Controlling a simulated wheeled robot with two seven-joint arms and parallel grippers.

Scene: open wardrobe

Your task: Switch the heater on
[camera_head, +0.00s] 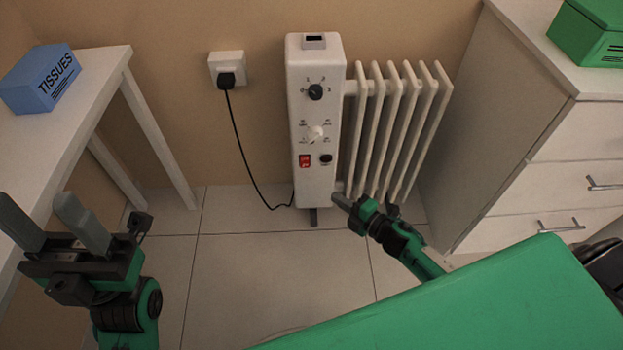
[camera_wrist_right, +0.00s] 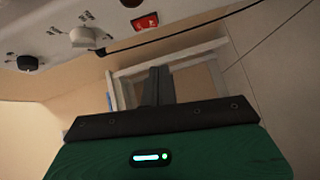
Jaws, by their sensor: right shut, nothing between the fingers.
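The white heater (camera_head: 300,110) stands against the wall with its control panel facing me. The panel has a black knob (camera_head: 315,92), a white knob (camera_head: 315,133), a red rocker switch (camera_head: 304,160) and a small black control (camera_head: 325,159). My right gripper (camera_head: 338,199) is shut and empty, near the panel's lower right edge, below the switch. In the right wrist view, the shut fingers (camera_wrist_right: 157,82) lie below the red switch (camera_wrist_right: 146,22) and white knob (camera_wrist_right: 85,37). I cannot tell whether they touch the heater. My left gripper (camera_head: 52,218) is open and empty at lower left.
A black cord runs from the wall socket (camera_head: 227,68) to the heater. A white table (camera_head: 95,75) with a blue tissue box (camera_head: 40,78) stands left. A white drawer unit (camera_head: 520,120) with a green box (camera_head: 590,35) stands right. Tiled floor (camera_head: 240,265) before the heater is clear.

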